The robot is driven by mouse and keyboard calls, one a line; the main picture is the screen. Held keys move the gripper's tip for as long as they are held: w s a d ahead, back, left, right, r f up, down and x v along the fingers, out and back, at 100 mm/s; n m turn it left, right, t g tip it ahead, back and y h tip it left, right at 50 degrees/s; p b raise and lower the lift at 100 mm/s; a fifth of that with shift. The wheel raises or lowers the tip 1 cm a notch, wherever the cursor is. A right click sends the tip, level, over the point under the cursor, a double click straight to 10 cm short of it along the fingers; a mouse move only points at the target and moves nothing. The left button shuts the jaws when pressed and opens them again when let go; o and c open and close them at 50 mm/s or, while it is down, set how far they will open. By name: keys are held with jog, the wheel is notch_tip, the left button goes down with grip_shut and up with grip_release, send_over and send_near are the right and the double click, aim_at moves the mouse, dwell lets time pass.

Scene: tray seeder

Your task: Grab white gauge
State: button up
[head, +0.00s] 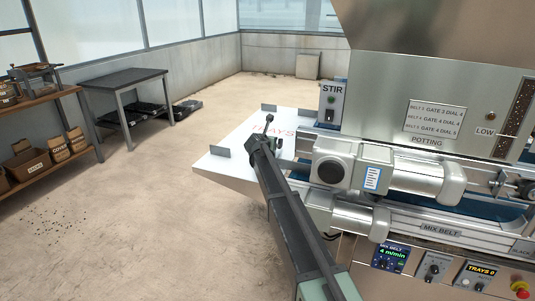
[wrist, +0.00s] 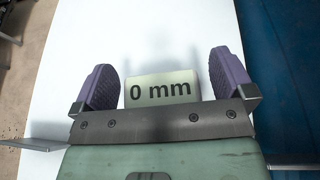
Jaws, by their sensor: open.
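A pale off-white block marked "0 mm" (wrist: 163,77) shows in the wrist view, and I take it to be the white gauge. My gripper (wrist: 163,72) is open, with a purple ridged finger on each side of the block and a visible gap to each. The lower part of the block is hidden behind my gripper's metal plate. In the head view my gripper (head: 268,140) is at the end of my dark arm, over the white tray table. I cannot make out the gauge there.
The white tray table (head: 222,168) has small grey upright plates at its edges. The seeder machine (head: 410,90) with its STIR box (head: 330,104) stands close on the right. A blue belt (wrist: 277,60) runs beside the table. Open floor lies to the left.

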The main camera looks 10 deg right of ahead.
jog(key=shift+c, duration=0.5)
jog(key=c, duration=1)
